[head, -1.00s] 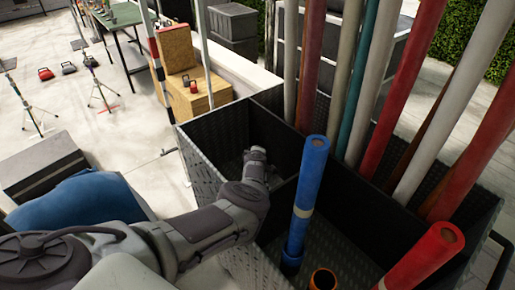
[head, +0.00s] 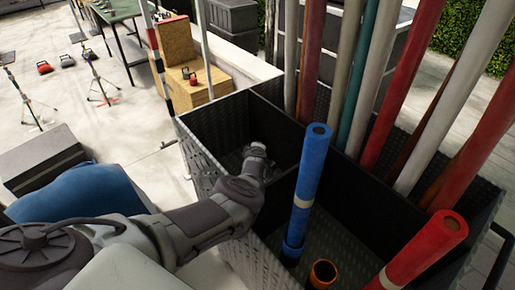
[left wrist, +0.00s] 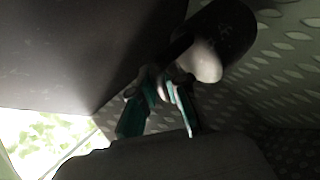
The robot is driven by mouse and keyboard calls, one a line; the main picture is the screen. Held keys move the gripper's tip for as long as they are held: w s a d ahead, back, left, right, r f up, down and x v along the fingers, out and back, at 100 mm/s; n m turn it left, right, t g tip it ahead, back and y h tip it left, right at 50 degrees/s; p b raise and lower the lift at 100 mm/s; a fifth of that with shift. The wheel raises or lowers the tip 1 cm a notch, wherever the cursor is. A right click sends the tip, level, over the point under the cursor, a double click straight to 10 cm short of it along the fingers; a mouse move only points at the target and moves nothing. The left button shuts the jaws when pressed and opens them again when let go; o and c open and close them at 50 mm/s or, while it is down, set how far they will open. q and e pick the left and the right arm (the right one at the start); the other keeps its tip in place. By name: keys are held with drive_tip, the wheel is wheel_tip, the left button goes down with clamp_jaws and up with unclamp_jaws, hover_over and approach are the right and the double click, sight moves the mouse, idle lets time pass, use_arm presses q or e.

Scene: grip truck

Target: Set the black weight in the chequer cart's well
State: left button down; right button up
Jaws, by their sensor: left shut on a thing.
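The chequer cart (head: 205,152) is a dark, open-topped box with raised-pattern plate walls. My left arm reaches over its near wall into the left compartment, the well (head: 229,160). The arm's end is low inside the well; its fingers cannot be made out in the head view. In the left wrist view, my left gripper (left wrist: 165,98) has teal fingers shut on a dark, rounded thing, taken as the black weight (left wrist: 222,32), with a pale end. Patterned plate is close behind it. Shadow hides whether the weight touches the floor or wall. My right gripper is not in view.
A blue tube (head: 310,175), a red tube (head: 425,248) and an orange-rimmed tube (head: 322,275) stand in the cart's right compartment. Several tall poles rise behind. Small weights (head: 67,61) lie on the floor at left. A wooden crate (head: 205,90) stands beyond the cart.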

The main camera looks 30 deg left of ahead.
use_arm(q)
drive_tip(key=c, duration=1.6)
unclamp_jaws()
drive_tip(key=o, duration=0.4)
drive_tip(key=shift+s+d+r, duration=0.1)
drive_tip(key=shift+s+r, duration=0.05)
drive_tip(key=shift+r, duration=0.05)
